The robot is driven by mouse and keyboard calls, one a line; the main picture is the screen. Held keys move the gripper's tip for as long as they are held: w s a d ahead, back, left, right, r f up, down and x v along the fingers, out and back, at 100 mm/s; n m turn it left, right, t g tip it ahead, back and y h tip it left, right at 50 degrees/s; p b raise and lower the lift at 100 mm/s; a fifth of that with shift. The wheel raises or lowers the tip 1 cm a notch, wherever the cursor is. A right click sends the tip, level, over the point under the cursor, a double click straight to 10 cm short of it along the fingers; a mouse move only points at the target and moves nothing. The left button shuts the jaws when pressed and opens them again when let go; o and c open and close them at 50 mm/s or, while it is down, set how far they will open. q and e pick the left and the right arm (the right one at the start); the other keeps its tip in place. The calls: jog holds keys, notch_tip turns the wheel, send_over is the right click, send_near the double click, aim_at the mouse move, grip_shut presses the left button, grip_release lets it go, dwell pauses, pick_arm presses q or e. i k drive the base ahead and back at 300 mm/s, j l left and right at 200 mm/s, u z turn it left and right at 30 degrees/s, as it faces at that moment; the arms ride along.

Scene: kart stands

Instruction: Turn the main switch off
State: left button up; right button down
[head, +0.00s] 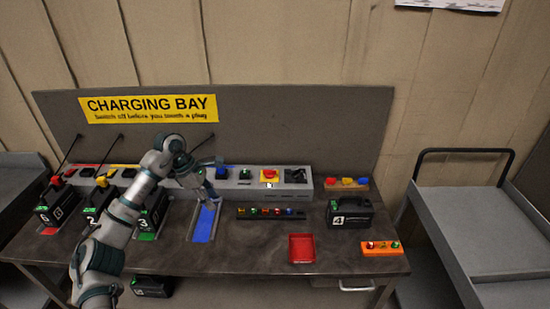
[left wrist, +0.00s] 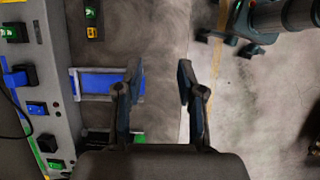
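The red knob on a yellow plate (head: 269,174), which looks like the main switch, is on the right part of the grey charger housing (head: 225,188). Its exact setting is too small to read. My left gripper (head: 208,192) is over the bench by the blue bay, left of the red knob and apart from it. The left wrist view shows its two fingers (left wrist: 160,90) spread with nothing between them. My right gripper (left wrist: 233,42) shows at the top right of that view, its prongs seemingly apart; it is not in the head view.
Batteries stand in bays at the left, and battery 4 (head: 350,214) is at the right. A red tray (head: 302,249), a strip of coloured buttons (head: 270,213) and an orange block (head: 381,248) lie in front. A grey cart (head: 490,255) stands right of the bench.

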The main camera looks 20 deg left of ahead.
aim_at(269, 174)
jog(key=i, duration=1.2)
